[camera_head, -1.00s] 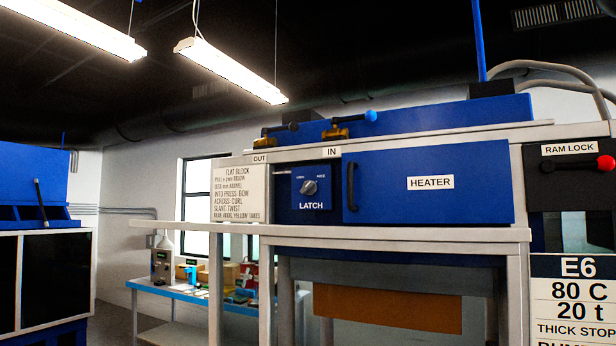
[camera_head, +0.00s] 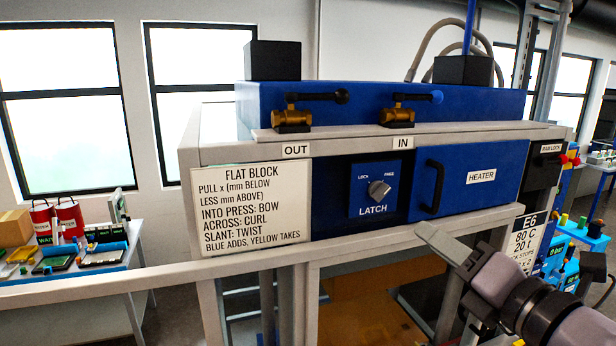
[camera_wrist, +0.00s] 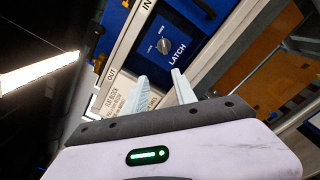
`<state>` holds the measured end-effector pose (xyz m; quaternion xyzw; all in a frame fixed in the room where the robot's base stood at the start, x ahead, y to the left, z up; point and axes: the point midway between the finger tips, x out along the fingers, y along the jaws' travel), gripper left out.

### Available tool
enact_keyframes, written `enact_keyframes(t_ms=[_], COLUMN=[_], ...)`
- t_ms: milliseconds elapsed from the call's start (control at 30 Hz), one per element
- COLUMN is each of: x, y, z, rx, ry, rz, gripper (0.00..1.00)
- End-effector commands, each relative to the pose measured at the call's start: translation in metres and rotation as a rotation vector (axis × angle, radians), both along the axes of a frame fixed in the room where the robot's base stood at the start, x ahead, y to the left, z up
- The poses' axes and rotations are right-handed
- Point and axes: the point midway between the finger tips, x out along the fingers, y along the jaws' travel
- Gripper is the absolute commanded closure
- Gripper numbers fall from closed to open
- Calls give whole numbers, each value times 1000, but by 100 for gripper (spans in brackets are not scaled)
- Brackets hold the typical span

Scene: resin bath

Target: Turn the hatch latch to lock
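The latch is a small grey knob (camera_head: 379,189) on a dark blue panel (camera_head: 362,203) marked LATCH, with LOCK at upper left and FREE at upper right. The knob's pointer seems to lean to the upper right, toward FREE, but it is small. The knob (camera_wrist: 163,46) also shows beyond the fingers in the wrist view. My gripper (camera_wrist: 159,76) is open, with two pale fingers apart and nothing between them. In the head view my gripper (camera_head: 440,240) is at lower right, below and right of the knob, not touching it.
The blue heater hatch (camera_head: 470,178) with a black handle (camera_head: 433,187) is right of the latch. A white rail (camera_head: 100,287) runs in front, below the panel. Two brass valves (camera_head: 292,115) sit above. A sign (camera_head: 252,207) is at left, an E6 board (camera_head: 525,242) at right.

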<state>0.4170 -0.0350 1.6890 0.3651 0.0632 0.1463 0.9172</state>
Motion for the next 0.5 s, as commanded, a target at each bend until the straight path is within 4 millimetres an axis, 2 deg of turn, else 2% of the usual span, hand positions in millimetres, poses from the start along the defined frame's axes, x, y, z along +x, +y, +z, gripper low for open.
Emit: enact_keyframes(t_ms=[167,500], x=[21,118], y=[5,38], z=[2,1], rx=[23,19], ry=[-2,2], rz=[-3,-1], gripper=[67,67])
